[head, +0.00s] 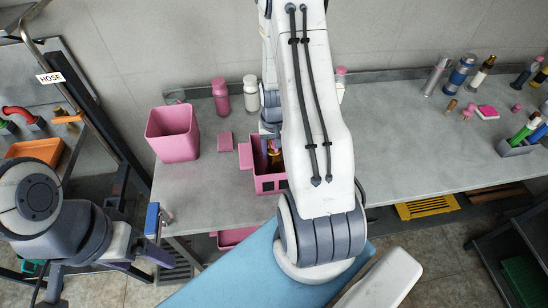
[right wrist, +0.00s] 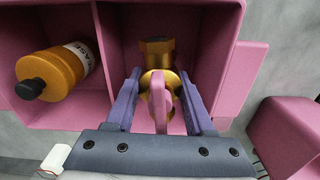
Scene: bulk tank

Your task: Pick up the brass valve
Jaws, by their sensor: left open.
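The brass valve (right wrist: 157,82) has a gold body, a hex top and a pink handle. It sits in the right compartment of a pink divided box (right wrist: 222,70). My right gripper (right wrist: 159,85) is open, with one finger on each side of the valve and visible gaps between. In the head view the pink box (head: 268,185) stands near the bench's front edge, and my right arm hides much of it and the right gripper. My left gripper (head: 103,280) is open and empty at the lower left, away from the bench.
An amber bottle (right wrist: 58,73) lies in the box's left compartment. On the grey bench (head: 205,195) stand a pink bin (head: 173,134), a pink bottle (head: 221,96) and a white bottle (head: 250,94). Several bottles and small items stand at the right. The bench's middle right is clear.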

